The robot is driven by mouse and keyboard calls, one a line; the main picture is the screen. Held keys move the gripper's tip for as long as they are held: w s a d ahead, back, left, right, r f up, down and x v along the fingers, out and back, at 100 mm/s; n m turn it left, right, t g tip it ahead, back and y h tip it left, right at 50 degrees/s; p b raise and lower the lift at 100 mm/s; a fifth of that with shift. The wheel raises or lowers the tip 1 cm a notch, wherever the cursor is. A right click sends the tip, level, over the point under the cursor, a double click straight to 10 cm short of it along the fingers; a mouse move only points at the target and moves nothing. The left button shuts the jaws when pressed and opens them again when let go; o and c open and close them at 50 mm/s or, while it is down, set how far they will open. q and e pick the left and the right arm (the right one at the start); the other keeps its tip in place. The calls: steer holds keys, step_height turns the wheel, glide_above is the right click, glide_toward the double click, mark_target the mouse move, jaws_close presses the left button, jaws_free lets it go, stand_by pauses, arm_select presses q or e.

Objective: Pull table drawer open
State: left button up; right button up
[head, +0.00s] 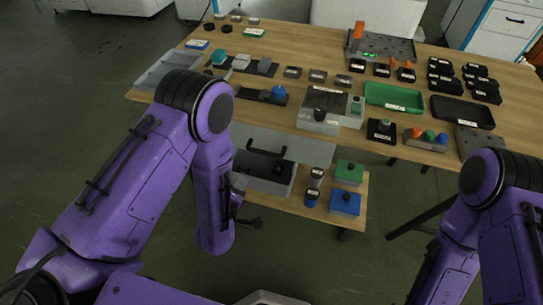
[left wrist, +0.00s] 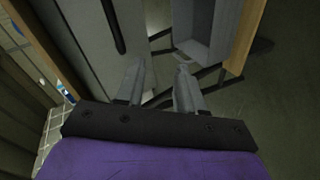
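The table drawer (head: 300,149) is a pale grey front under the wooden tabletop, with a dark bar handle (head: 262,156). In the left wrist view a grey panel with a black bar (left wrist: 114,26), apparently the drawer handle, is at the upper left. My left gripper (left wrist: 160,68) is open and empty, its two fingers apart. The bar lies beyond and left of the fingers, not between them. In the head view my left forearm mostly hides this gripper beside the drawer. My right arm shows at the right edge, but its gripper is out of view.
The wooden table (head: 213,90) carries many small parts, a green tray (head: 393,97) and a black tray (head: 463,112). A lower shelf (head: 303,207) holds a grey bin (head: 264,186), a green box (head: 349,172) and a blue box (head: 345,203). The floor in front is clear.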

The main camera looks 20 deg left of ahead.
mark_target(264, 154)
arm_select(q)
steer(key=w+d+n+t, duration=0.1)
steer(key=w, duration=0.3)
steer(key=w+d+n, duration=0.1)
steer(key=w, duration=0.4)
steer(key=w+d+r+t+h, duration=0.1)
steer(key=w+d, duration=0.1)
steer(key=w, duration=0.3)
steer(key=shift+w+d+n+t, duration=0.1)
steer(key=shift+w+n+t, duration=0.1)
steer(key=shift+n+t, duration=0.15)
jaws_close()
